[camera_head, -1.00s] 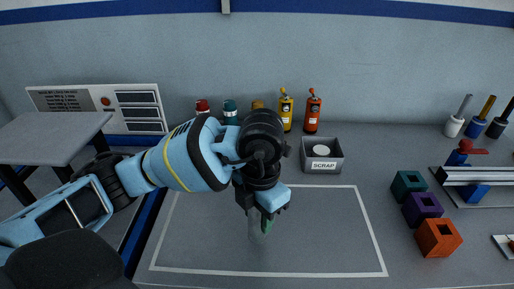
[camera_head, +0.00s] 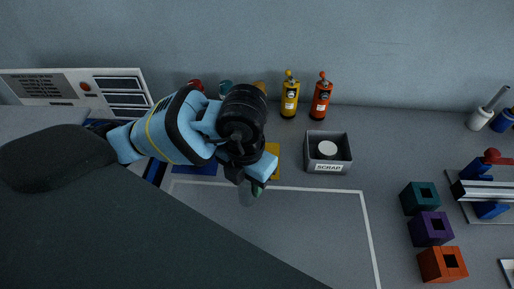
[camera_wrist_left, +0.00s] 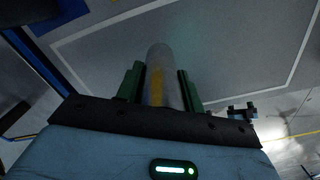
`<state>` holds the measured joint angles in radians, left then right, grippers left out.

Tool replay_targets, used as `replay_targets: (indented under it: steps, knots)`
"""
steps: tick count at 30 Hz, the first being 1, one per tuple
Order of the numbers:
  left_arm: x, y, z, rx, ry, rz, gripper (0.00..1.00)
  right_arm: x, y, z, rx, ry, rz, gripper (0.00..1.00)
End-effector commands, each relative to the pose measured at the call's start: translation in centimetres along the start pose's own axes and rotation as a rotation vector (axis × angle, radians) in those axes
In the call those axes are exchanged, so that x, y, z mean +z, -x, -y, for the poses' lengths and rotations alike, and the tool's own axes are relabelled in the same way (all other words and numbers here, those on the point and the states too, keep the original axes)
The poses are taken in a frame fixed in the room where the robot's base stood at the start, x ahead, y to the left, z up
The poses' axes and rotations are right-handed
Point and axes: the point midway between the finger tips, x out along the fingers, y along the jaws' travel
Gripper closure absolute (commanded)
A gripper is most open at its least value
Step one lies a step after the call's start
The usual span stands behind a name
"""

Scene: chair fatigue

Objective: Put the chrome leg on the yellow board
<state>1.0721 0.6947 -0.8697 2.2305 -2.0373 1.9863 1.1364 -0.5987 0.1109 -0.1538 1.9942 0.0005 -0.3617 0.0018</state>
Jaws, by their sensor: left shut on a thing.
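My left gripper (camera_head: 251,187) is shut on a smooth grey cylinder, which looks like the chrome leg (camera_wrist_left: 160,70). It stands out between the green finger pads in the left wrist view, with a yellowish streak on its side. In the head view the fingers and wrist hide most of the leg. The yellow board (camera_head: 273,151) lies on the bench just behind the gripper, largely hidden by it. The leg appears apart from the board; its height above the bench is hard to tell. My right gripper is not in view.
A blue board (camera_head: 205,170) lies left of the yellow one, partly behind my arm. A grey scrap bin (camera_head: 328,167) stands close on the right. Yellow (camera_head: 290,98) and orange (camera_head: 321,99) bottles stand behind. Teal, purple and orange blocks (camera_head: 431,229) sit at right. The taped area is clear where visible.

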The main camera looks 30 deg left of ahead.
Motion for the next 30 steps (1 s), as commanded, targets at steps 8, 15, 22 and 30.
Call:
replay_targets:
  steps: [8,15,22,30]
  knots:
    - [1.2,-0.1,-0.6,0.0,0.005,0.0,0.92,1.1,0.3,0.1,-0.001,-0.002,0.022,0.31]
    - [5.9,-0.6,-2.9,-0.001,0.006,-0.001,0.92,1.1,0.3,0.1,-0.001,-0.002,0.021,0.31]
    - [10.5,-1.1,-5.0,-0.001,0.004,-0.001,0.92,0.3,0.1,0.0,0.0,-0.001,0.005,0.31]
    - [13.4,-1.4,-6.5,-0.001,0.002,0.0,0.92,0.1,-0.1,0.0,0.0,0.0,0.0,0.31]
